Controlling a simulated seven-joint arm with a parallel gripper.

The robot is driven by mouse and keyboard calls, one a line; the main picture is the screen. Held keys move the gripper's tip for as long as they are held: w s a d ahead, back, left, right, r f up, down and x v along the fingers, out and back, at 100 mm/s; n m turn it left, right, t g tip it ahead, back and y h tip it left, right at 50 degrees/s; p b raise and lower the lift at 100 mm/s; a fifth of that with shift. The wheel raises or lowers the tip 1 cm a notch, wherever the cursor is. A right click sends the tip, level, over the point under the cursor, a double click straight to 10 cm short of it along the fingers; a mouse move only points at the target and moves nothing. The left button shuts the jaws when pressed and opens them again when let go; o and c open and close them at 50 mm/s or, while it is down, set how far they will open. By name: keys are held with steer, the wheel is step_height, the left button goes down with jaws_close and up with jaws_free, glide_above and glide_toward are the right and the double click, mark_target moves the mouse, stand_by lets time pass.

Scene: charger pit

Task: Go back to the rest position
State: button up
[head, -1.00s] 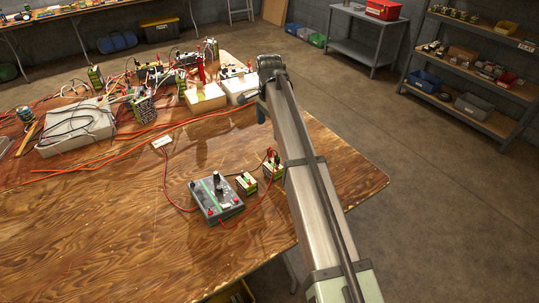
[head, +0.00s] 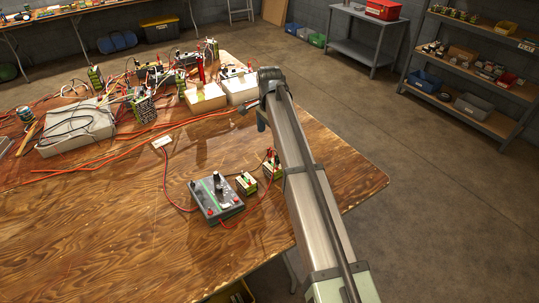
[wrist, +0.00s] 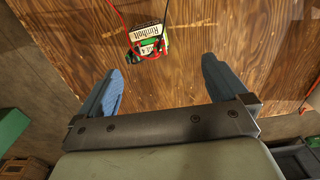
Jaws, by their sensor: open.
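My gripper (wrist: 162,65) is open in the wrist view, its two blue fingers spread wide with nothing between them. A small labelled block (wrist: 150,40) with a green part and red and black leads lies beyond the fingertips, apart from them. In the head view my arm reaches in from the lower right over the table (head: 100,240). The gripper is mostly hidden there behind my own arm. A small block with leads (head: 270,169) stands close beside the arm in that view.
A grey control box (head: 215,200) and another small block (head: 246,184) stand left of my arm, joined by red wires. White boxes (head: 205,98), cables and a pale tray (head: 75,130) crowd the far side. The table's front left is clear.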

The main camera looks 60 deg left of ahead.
step_height(320, 180, up, 10)
stand_by(0.6)
